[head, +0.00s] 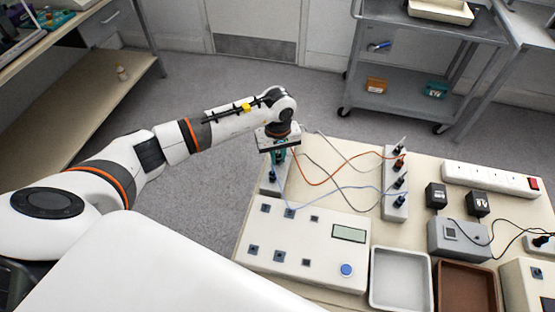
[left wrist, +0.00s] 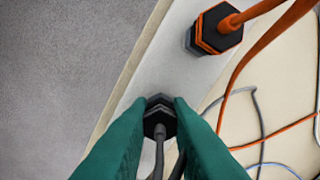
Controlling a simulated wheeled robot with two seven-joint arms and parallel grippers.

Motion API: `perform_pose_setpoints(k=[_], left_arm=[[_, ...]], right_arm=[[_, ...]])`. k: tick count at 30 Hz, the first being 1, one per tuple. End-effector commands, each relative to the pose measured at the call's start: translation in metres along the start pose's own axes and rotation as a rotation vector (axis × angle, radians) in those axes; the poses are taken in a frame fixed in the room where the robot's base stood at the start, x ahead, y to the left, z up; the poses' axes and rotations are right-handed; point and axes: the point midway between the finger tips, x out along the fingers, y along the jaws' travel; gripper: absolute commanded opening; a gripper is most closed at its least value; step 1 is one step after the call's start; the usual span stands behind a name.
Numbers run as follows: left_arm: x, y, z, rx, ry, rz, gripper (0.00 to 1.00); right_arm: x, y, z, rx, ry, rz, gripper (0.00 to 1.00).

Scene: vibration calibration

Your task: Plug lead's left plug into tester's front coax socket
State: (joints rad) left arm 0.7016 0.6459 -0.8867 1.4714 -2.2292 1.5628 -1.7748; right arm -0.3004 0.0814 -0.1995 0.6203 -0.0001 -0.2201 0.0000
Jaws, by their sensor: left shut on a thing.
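My left gripper (head: 279,160) is above the left white holder strip (head: 282,181), behind the tester (head: 305,262). In the left wrist view its green fingers (left wrist: 160,112) are shut on a dark hexagonal plug (left wrist: 160,120) with a grey lead. The plug is over or in the strip; I cannot tell if it is seated. The tester is a white box with several dark sockets on top, a display (head: 349,233) and a blue button (head: 346,270). I cannot make out the front coax socket. My right gripper is not in view.
An orange-ringed plug (left wrist: 215,30) stands on the same strip, and a blue-lead plug (head: 272,175) is near the gripper. Loose leads cross to a second strip (head: 394,208). Grey (head: 398,304) and brown (head: 466,264) trays, adapters and a power strip (head: 490,178) lie right.

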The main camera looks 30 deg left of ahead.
Motion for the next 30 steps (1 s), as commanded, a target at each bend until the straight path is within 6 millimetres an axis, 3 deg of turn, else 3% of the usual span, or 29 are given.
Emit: perform_pose_setpoints(k=[16, 30], left_arm=[[-0.006, 0.0, 0.001, 0.0, -0.001, -0.001, 0.0], [-0.033, 0.0, 0.0, 0.0, -0.001, -0.001, 0.0]], right_arm=[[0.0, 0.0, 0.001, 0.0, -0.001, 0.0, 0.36], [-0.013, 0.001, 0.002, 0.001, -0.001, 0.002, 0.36]])
